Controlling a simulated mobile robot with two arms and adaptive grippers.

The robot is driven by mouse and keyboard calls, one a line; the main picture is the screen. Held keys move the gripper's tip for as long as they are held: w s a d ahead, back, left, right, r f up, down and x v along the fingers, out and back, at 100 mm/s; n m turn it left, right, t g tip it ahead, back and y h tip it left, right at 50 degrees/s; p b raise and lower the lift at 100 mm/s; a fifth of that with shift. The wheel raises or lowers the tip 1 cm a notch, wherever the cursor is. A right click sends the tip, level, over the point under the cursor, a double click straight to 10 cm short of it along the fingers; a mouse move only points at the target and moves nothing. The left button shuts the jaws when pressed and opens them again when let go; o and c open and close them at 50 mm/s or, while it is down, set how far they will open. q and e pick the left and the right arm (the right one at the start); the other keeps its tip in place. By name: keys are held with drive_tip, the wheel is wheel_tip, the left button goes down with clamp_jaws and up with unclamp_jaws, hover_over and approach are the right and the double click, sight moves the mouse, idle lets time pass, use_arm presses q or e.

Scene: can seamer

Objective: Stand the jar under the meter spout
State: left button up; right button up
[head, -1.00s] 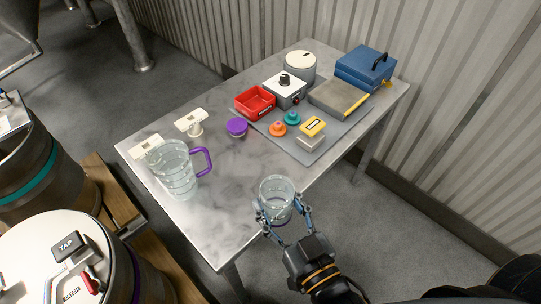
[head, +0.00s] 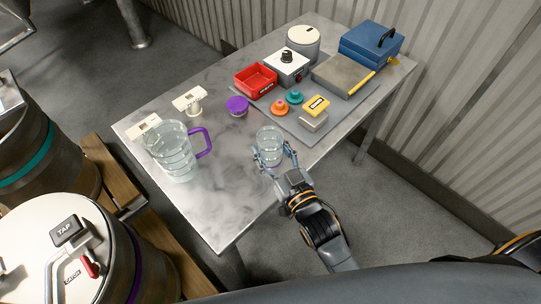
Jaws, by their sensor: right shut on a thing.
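My right gripper (head: 274,158) is shut on a clear glass jar (head: 269,142). The jar is roughly upright at the table's near right edge, short of the grey mat. I cannot tell whether its base touches the table. The fingers hide its lower part. I cannot make out a meter spout for certain. A metal tap fitting (head: 72,258) with a TAP label and a red lever sits on the keg at lower left. My left gripper is not in view.
On the metal table (head: 215,205) stand a clear jug (head: 172,152) with purple handle, white fittings (head: 189,101), a purple-lidded pot (head: 237,106), a red tray (head: 255,80), a knobbed box (head: 287,66) and a blue case (head: 369,46). The table's near end is clear.

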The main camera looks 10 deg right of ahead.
sight(270, 157)
drive_tip(key=shift+w+f, duration=0.5)
drive_tip(key=shift+f, duration=0.1)
drive_tip(key=shift+f+b, duration=0.3)
drive_tip(key=shift+f, duration=1.3)
drive_tip(key=shift+f, duration=0.1)
drive_tip(key=o, duration=1.3)
